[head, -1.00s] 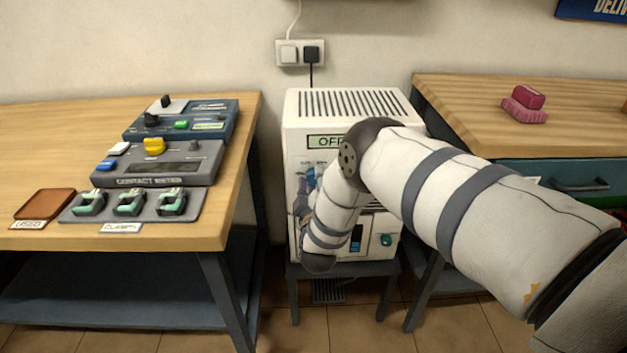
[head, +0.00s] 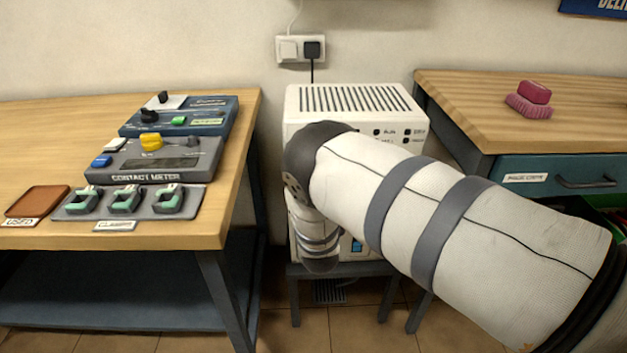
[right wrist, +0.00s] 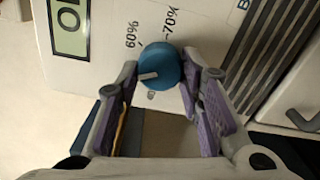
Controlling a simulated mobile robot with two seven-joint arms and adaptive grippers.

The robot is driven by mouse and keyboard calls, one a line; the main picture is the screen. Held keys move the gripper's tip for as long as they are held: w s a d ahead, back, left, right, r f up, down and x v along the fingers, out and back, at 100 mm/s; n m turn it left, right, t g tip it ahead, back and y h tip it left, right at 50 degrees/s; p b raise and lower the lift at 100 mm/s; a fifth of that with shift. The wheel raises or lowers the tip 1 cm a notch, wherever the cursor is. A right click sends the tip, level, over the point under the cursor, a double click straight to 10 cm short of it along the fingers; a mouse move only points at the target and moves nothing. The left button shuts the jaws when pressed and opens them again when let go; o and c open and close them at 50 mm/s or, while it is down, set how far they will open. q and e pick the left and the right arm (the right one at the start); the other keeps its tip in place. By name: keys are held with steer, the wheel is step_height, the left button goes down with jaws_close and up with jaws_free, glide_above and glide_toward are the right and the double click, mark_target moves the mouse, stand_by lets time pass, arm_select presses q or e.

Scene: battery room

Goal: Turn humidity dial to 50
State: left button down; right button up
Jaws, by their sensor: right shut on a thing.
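The white dehumidifier-like cabinet (head: 300,105) stands between the two benches in the head view. Its blue round dial (right wrist: 161,62) shows in the right wrist view, with a white pointer mark on its left side. Printed marks "60%" and "~70%" sit just above the dial. My right gripper (right wrist: 160,75) has its purple-padded fingers on either side of the dial and is shut on it. In the head view my right arm hides the dial, the gripper and much of the cabinet front. My left gripper is in neither view.
A display (right wrist: 71,27) is partly in view beside the dial, and a vent grille (right wrist: 272,55) is on the other side. The left bench (head: 235,170) holds a contact meter (head: 155,160) and clamps. The right bench (head: 470,105) holds pink blocks (head: 532,98).

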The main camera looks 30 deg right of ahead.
steer(key=shift+s+d+n, duration=0.1)
steer(key=shift+d+n, duration=0.05)
steer(key=shift+n, duration=0.25)
steer(key=o, duration=1.2)
steer(key=shift+c, duration=0.2)
steer(key=v, duration=1.2)
steer(key=shift+f, duration=0.15)
